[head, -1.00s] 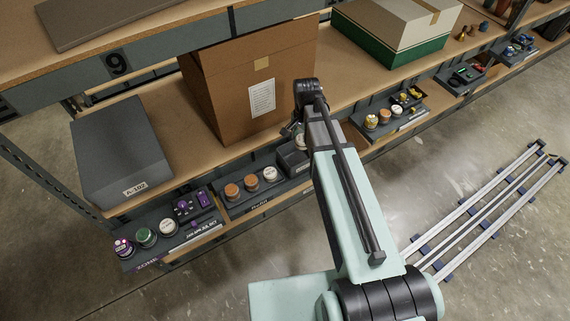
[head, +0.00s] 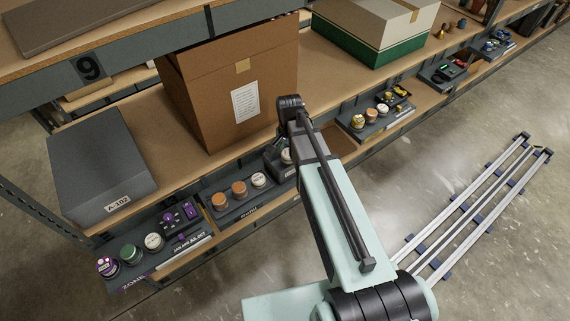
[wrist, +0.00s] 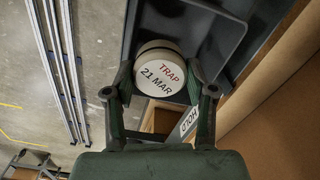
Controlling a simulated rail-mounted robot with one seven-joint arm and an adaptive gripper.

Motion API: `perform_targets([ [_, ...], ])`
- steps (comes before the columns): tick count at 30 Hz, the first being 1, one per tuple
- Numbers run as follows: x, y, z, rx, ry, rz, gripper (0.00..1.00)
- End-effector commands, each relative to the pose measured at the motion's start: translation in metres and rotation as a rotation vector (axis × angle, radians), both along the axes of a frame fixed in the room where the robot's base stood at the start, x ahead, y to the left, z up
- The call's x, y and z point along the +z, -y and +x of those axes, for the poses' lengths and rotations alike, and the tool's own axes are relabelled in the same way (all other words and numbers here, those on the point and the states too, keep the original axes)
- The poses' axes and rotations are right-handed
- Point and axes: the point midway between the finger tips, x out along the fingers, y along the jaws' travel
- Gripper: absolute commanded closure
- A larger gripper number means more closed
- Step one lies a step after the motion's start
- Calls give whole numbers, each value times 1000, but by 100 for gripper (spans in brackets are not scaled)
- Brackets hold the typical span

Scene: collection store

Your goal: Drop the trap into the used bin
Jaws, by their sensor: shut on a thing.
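The trap (wrist: 161,72) is a round tin with a white lid reading "TRAP 21 MAR". In the wrist view it sits between the two fingers of my gripper (wrist: 159,84), which is shut on it. Behind it is a dark grey open container (wrist: 205,38) with raised walls. In the head view my arm hides most of the gripper; a sliver of the white lid (head: 287,156) shows beside the wrist, next to a small dark bin (head: 274,164) on the shelf edge. I cannot read a "used" label on any bin.
A tray (head: 240,208) with orange-lidded and white-lidded tins lies left of the dark bin; a zone tray (head: 140,277) is further left. A tall cardboard box (head: 205,110) stands just behind. More tin trays (head: 372,128) lie right.

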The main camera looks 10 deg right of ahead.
Motion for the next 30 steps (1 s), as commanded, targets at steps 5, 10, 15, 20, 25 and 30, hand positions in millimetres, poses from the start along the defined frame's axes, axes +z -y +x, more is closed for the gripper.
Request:
perform_targets([
  [5, 1, 0, 0, 0, 0, 0, 31],
  [10, 1, 0, 0, 0, 0, 0, 15],
  [15, 1, 0, 0, 0, 0, 0, 15],
  [20, 6, 0, 0, 0, 1, 0, 15],
  [25, 25, 0, 0, 0, 3, 0, 15],
  [30, 55, 0, 0, 0, 3, 0, 15],
])
